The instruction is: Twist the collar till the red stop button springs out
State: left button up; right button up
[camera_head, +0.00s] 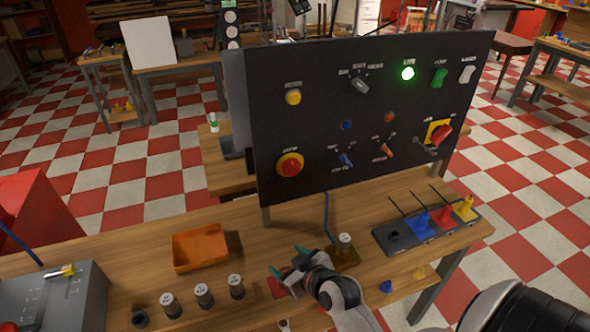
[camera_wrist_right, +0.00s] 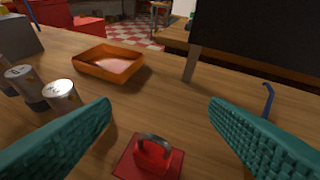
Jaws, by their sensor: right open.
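The red stop button (camera_head: 290,165) sits in a yellow round collar (camera_head: 281,172) at the lower left of the upright black panel (camera_head: 350,180). Whether the button is in or out is hard to tell at this size. My right gripper (camera_head: 288,262) is open and empty, low over the table in front of the panel, below the button and apart from it. In the right wrist view its teal fingers (camera_wrist_right: 160,128) are spread wide, with a red padlock-like piece (camera_wrist_right: 152,156) on the table between and below them. My left gripper is not in view.
An orange tray (camera_head: 200,249) and several metal cylinders (camera_head: 204,296) stand left of the gripper. A small post (camera_head: 344,245) stands just right of it. A rack with coloured pieces (camera_head: 427,224) is at right. A grey box (camera_head: 60,300) is at far left.

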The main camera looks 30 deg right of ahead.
aim_at(293, 170)
jog(key=w+d+r+m+t+h, duration=0.1)
jog(key=w+d+r+t+h, duration=0.15)
jog(key=d+r, duration=0.3)
jog(key=w+d+r+m+t+h, duration=0.2)
jog(key=d+r+t+h, duration=0.15)
jog(key=r, duration=0.35)
jog(key=shift+n+g+y, duration=0.3)
jog(key=shift+g+y, duration=0.2)
jog(key=b+x, duration=0.1)
jog(key=x, duration=0.4)
jog(key=b+x, duration=0.1)
jog(key=x, duration=0.3)
jog(key=shift+w+d+f, duration=0.1)
jog(key=shift+w+f, duration=0.15)
jog(key=shift+w, duration=0.15)
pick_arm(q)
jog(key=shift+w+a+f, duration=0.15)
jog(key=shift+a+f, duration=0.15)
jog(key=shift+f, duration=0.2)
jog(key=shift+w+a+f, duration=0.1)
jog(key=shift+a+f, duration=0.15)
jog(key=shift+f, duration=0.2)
pick_arm(e)
jog(key=shift+w+d+r, duration=0.1)
jog(key=shift+w+d, duration=0.05)
jog(key=shift+w, duration=0.5)
jog(key=shift+c, duration=0.5)
jog(key=c, duration=0.9)
